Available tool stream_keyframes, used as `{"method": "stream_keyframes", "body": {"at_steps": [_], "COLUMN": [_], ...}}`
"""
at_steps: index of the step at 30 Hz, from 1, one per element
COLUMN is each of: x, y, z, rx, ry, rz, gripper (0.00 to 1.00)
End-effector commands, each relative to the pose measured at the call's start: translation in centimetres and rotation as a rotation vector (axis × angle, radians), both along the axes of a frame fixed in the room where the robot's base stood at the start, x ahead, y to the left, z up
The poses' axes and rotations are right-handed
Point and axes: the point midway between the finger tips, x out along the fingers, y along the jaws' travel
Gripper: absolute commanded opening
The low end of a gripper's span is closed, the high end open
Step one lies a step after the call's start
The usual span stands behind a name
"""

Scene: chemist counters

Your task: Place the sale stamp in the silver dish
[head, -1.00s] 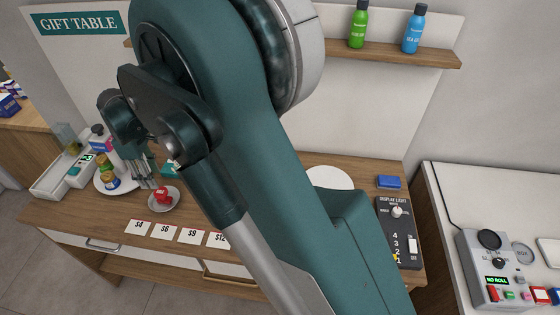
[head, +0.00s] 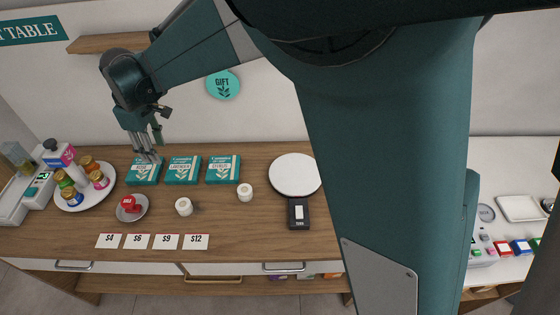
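The red sale stamp (head: 130,202) sits in the small round silver dish (head: 144,211) on the wooden counter, at the left of the head view. It shows as a small red block with white lettering, inside the rim. My gripper (head: 149,155) is above and behind the dish, in front of the leftmost teal box (head: 143,174). Its fingers point down and look apart, with nothing visible between them. It is clear of the stamp and dish.
A round white plate (head: 64,202) with several small bottles stands left of the dish. Two white rolls (head: 183,206) (head: 245,192) stand to the right. Price cards (head: 152,241) line the front. Teal boxes (head: 184,170) stand behind. A bare white plate (head: 295,175) lies farther right.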

Motion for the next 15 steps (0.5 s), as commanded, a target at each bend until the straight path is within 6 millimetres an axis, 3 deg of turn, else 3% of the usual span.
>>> {"method": "stream_keyframes", "body": {"at_steps": [1, 15], "x": [0.4, 1.7], "y": [-1.7, -15.6], "z": [0.8, 7.0], "rx": [0.007, 0.082], "ry": [-0.006, -0.065], "rz": [-0.029, -0.286], "gripper": [0.37, 0.37]}}
